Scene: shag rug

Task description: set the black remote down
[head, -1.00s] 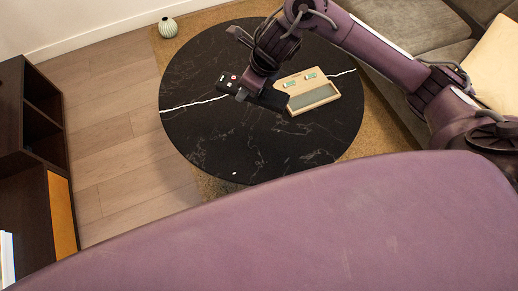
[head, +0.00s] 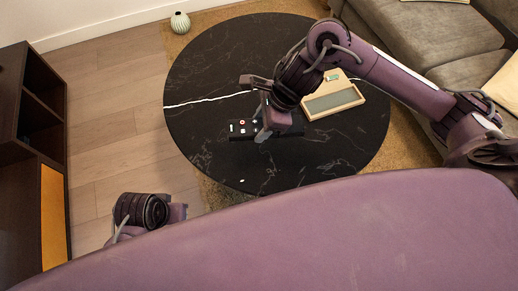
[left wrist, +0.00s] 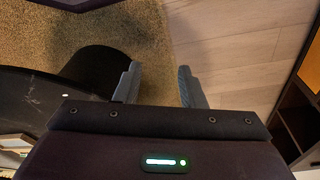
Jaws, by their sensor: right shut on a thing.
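The black remote (head: 243,127) has light and red buttons. It is over the black round table (head: 208,160) in the head view. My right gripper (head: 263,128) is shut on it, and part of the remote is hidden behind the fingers. The remote looks level and low over the tabletop; I cannot tell whether it touches. My left gripper shows at the lower left of the head view, away from the table. In the left wrist view the left gripper (left wrist: 158,86) has its two fingers apart with nothing between them.
The table's front and left are clear. A striped vase (head: 180,22) stands behind, a sofa (head: 432,40) at right, a dark shelf (head: 38,75) at left.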

